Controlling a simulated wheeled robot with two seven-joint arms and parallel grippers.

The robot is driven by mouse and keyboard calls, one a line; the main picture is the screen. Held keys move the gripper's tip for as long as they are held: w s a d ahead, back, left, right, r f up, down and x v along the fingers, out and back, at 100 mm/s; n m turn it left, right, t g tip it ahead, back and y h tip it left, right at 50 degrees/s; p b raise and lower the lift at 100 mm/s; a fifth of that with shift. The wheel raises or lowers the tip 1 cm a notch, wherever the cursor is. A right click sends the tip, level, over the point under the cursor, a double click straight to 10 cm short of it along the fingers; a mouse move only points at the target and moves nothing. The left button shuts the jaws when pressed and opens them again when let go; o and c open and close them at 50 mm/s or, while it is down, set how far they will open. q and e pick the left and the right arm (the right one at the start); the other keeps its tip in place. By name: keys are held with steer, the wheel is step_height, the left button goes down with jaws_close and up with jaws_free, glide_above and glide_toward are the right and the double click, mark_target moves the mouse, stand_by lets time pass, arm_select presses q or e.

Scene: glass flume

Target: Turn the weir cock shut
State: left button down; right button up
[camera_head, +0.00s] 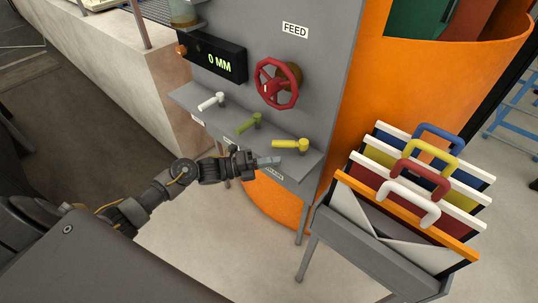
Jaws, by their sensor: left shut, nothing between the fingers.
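Three cocks stand in a row on a grey shelf (190,98): one with a white lever (210,101), one green (247,124), one yellow (287,143). The white and green levers point to the lower left; the yellow one points left. Small labels sit on the shelf's front edge, too small to read, so I cannot tell which is the weir cock. My left gripper (270,161) is shut and empty. In the picture it overlaps the shelf's front edge just below the yellow lever, apparently apart from it. My right gripper is not in view.
A red handwheel (277,84) is on the grey panel above, under a FEED sign (295,30). A display (212,58) reads 0 MM. At the right, a grey rack (345,245) holds several panels with coloured handles beside an orange drum (400,90).

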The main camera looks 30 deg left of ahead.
mark_target(290, 144)
arm_select(q)
steer(key=s+d+b+v, duration=0.1)
steer(key=b+v, duration=0.3)
steer(key=v, duration=0.5)
steer(key=s+d+n+t+y+b, duration=0.4)
steer(key=n+t+y+b, duration=0.3)
steer(key=b, duration=0.8)
steer(key=shift+d+f+t+y, duration=0.3)
steer(key=shift+f+y, duration=0.2)
steer(key=shift+y, duration=0.1)
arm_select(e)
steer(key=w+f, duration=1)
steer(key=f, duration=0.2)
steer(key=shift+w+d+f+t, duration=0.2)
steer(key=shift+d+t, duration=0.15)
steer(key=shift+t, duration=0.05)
